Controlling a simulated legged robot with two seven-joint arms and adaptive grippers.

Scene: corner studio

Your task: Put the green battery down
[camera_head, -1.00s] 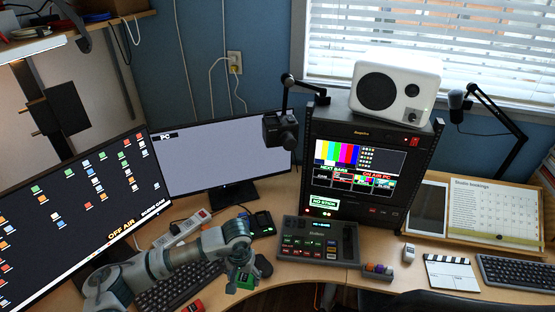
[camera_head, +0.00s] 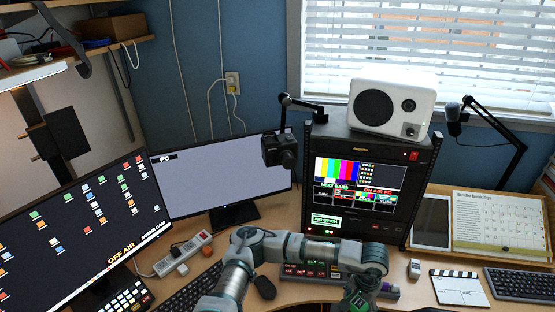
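My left arm comes up from the bottom, bends across the desk to the right and points down. My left gripper (camera_head: 359,300) is at the lower edge of the view, in front of the control panel (camera_head: 300,270). The green battery (camera_head: 358,298) shows as a small green patch between its fingers, which appear shut on it. Most of the battery is hidden by the fingers, and I cannot tell whether it touches the desk. My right gripper is not in view.
A grey block with coloured tops (camera_head: 388,290) is partly hidden beside the gripper. A white mouse-like device (camera_head: 415,269), a clapperboard (camera_head: 459,287) and a keyboard (camera_head: 520,284) lie right. A rack with screens (camera_head: 365,185) stands behind. A power strip (camera_head: 192,247) and black mouse (camera_head: 264,287) lie left.

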